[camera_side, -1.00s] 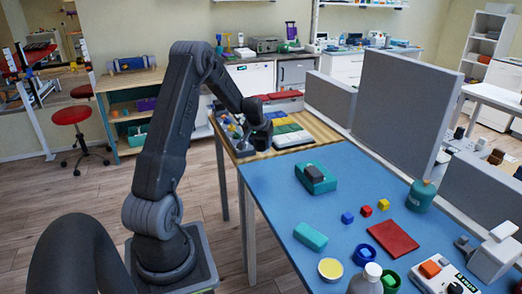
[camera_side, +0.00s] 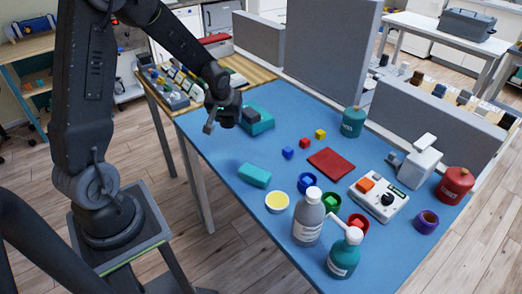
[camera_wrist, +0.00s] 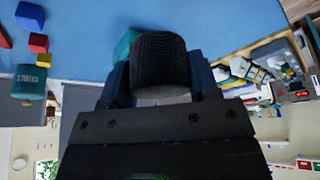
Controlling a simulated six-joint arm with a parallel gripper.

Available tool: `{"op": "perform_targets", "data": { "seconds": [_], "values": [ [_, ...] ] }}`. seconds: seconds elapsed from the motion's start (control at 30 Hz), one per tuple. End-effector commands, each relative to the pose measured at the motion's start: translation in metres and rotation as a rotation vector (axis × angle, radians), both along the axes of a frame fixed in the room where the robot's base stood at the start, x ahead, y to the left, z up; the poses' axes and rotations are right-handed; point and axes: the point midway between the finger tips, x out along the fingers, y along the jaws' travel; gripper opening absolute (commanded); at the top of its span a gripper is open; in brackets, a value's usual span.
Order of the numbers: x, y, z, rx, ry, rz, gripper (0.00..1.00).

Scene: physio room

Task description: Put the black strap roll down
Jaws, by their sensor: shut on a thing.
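The black strap roll (camera_wrist: 160,58) is a dark, ribbed cylinder between the fingers of my gripper (camera_wrist: 160,88) in the wrist view. My gripper (camera_side: 220,116) is shut on it, above the far left part of the blue table (camera_side: 225,150) in the side view. The roll is small and dark there and hard to tell from the fingers. A teal block (camera_side: 262,124) with a dark grey piece on top lies just right of my gripper in the picture. Part of a teal thing (camera_wrist: 126,44) shows behind the roll in the wrist view. The gap under the roll cannot be judged.
Small blue (camera_side: 288,153), red (camera_side: 304,143) and yellow (camera_side: 320,134) cubes, a red mat (camera_side: 331,163) and a teal canister (camera_side: 353,122) lie to the right. A teal bar (camera_side: 254,176) lies nearer. Grey partitions (camera_side: 330,45) line the back. Blue surface between block and bar is bare.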

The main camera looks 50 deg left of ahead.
Motion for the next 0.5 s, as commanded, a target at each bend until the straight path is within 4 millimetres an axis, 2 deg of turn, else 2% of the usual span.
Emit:
{"op": "perform_targets", "data": {
  "seconds": [0.3, 0.5],
  "values": [
    [0.046, -0.053, -0.043, 0.000, 0.004, -0.009, 0.32],
    [0.064, -0.074, -0.060, 0.000, 0.002, -0.004, 0.32]
  ]
}}
